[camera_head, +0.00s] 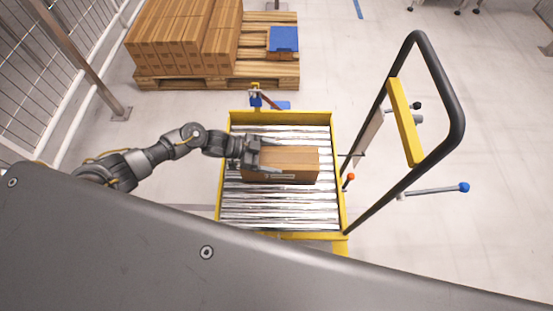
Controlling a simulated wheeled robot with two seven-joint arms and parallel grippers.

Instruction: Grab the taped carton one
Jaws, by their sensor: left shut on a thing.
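A brown carton (290,160) lies on the metal rollers of a yellow-framed roller cart (232,125), near the middle. A lighter strip, which looks like tape, runs along its top, and a pale label shows on its near side. My left gripper (258,157) comes in from the left and is shut on the carton's left end. The fingers partly cover that end. My right gripper is not in view.
A pallet (265,75) stacked with several brown cartons (185,35) and a blue item (284,39) stands at the back. A black handle frame (455,95) rises right of the cart. A wire fence (45,80) is at left. Floor at far right is clear.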

